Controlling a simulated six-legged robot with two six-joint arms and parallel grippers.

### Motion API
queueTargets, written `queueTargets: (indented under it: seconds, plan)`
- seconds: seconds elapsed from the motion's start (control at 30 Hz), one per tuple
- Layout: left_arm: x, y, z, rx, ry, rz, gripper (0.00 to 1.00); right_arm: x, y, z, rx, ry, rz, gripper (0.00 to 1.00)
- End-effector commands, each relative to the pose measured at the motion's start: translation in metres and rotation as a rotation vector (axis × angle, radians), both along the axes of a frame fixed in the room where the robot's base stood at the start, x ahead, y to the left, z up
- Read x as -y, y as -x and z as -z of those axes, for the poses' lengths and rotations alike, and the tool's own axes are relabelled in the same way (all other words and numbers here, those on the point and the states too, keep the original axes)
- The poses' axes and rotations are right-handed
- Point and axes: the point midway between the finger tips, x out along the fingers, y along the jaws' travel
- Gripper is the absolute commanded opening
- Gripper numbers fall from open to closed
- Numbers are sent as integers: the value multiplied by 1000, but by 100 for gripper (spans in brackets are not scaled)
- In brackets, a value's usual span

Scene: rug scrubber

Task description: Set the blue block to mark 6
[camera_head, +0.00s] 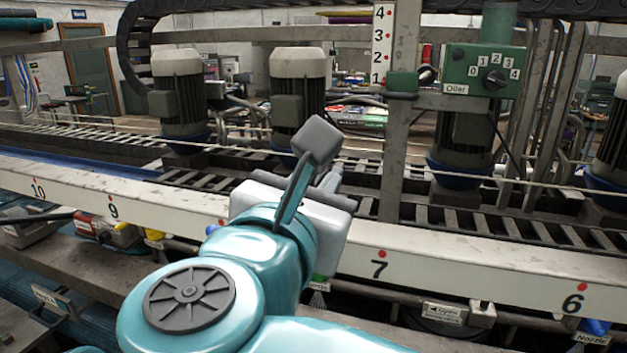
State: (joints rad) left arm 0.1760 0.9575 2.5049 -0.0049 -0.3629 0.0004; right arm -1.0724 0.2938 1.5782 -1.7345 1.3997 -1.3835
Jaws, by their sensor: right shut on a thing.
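My right arm rises from the bottom, and its gripper (330,180) reaches over the long white rail (480,275) between mark 9 and mark 7. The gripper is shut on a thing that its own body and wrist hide. I cannot make out a whole blue block. A small blue piece (211,229) peeks out left of my arm at the rail; I cannot tell if it is the block. Mark 6 (574,302), a red dot above a black number, is at the rail's right end. Mark 7 (380,265) lies just right of my arm. My left gripper is not in view.
Motors, one of them (178,95), stand on the slatted bed behind the rail. A Nozzle label (591,338) hangs under mark 6. The rail's face from mark 7 to mark 6 is clear.

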Motion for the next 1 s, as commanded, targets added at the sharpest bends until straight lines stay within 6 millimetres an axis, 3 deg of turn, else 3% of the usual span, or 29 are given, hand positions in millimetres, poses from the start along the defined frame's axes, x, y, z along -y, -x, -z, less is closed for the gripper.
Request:
queueTargets:
  seconds: [0.27, 0.7, 1.0]
  plan:
    - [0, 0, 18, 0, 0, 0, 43, 60, 18, 3, 2, -6, 10, 0]
    - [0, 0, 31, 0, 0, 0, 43, 198, 63, 0, 2, -7, 12, 0]
    - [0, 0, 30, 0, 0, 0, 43, 259, 83, 0, -1, -4, 11, 0]
